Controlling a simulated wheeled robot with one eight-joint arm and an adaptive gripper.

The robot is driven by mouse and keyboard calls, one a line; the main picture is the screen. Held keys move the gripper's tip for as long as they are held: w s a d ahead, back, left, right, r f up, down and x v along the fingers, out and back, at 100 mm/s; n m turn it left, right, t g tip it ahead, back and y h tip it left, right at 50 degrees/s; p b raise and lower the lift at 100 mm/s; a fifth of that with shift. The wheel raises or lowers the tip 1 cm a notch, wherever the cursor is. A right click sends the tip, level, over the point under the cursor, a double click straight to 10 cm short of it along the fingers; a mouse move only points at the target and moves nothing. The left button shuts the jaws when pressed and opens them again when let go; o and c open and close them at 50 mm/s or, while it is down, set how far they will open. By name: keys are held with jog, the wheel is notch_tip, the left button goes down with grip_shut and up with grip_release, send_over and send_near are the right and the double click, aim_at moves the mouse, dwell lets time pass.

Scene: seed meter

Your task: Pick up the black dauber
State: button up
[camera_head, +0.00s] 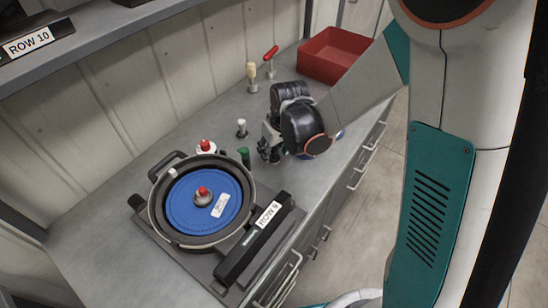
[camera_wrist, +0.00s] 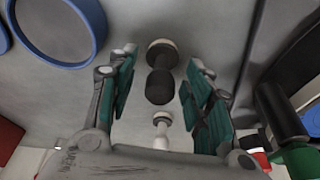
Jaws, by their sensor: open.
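The black dauber (camera_wrist: 160,78) has a dark grip and a pale disc-shaped end. It shows in the wrist view between the two teal-padded fingers of my gripper (camera_wrist: 161,60). The fingers are open, with a visible gap on each side of the dauber. In the head view my gripper (camera_head: 268,146) is low over the grey counter, and I cannot make out the black dauber there. A small white-and-grey piece (camera_wrist: 162,130) stands behind the dauber in the wrist view; it appears to be the small piece (camera_head: 242,129) left of my gripper in the head view.
A round seed meter (camera_head: 243,196) with a blue disc sits at the front. A green-handled tool (camera_head: 245,154) and a red-topped white piece (camera_head: 205,147) stand nearby. Yellow-handled (camera_head: 251,75) and red-handled (camera_head: 271,53) tools and a red bin (camera_head: 327,68) are farther back.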

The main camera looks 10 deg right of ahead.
grip_shut()
jog(key=shift+r, duration=0.1)
